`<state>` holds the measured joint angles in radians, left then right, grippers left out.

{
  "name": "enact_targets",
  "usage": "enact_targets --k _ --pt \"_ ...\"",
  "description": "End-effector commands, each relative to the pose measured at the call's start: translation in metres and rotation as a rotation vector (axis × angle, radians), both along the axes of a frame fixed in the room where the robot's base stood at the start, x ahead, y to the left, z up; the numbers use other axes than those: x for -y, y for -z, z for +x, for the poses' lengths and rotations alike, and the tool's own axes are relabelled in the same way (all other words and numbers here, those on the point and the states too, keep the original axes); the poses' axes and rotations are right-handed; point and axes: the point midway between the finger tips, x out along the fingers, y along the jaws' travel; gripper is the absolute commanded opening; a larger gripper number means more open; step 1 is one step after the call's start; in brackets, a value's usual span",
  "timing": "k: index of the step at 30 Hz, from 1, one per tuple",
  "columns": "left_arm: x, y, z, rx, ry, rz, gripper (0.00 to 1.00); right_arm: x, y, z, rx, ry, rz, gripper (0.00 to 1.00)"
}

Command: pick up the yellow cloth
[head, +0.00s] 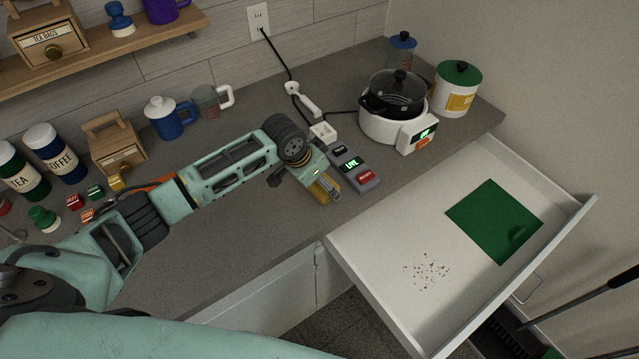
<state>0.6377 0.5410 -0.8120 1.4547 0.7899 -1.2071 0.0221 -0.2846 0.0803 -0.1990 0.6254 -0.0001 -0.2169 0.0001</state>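I cannot make out a yellow cloth for certain. The one clear cloth-like sheet is green (492,222) and lies flat in the open white drawer (385,242) at the right, with a small dark mark or fold near its right corner. My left gripper (325,190) is over the counter near its front edge, left of the drawer and beside a grey device with a lit display (355,170). Yellow shows at its fingers; I cannot tell whether this is the fingers themselves or something held. Its opening is not clear. My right gripper is not in view.
Brown crumbs (427,271) lie in the drawer left of the green sheet. A white cooker with a dark lidded pot (395,95) and a green-lidded canister (457,88) stand behind. Mugs, jars and a wooden box (115,148) line the back left counter.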

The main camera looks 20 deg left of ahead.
Motion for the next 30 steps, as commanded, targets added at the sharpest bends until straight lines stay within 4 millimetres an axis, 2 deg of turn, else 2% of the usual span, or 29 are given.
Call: enact_targets --k 1,6,13,23,26,30 --pt "0.0 0.0 0.0 0.0 0.0 0.0 0.87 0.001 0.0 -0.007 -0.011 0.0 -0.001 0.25" --pt "0.0 0.0 0.0 0.0 0.0 0.0 0.72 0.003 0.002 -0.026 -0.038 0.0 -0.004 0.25" --pt "0.0 0.0 0.0 0.0 0.0 0.0 0.52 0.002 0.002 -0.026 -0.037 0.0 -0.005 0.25" --pt "0.0 -0.004 0.0 0.002 0.0 -0.001 0.52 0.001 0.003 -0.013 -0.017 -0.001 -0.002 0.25" --pt "0.0 -0.011 0.001 0.002 0.0 -0.002 0.52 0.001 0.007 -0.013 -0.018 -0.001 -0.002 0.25" --pt "0.0 -0.032 0.002 0.007 0.001 -0.003 0.52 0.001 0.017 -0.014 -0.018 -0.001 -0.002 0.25"
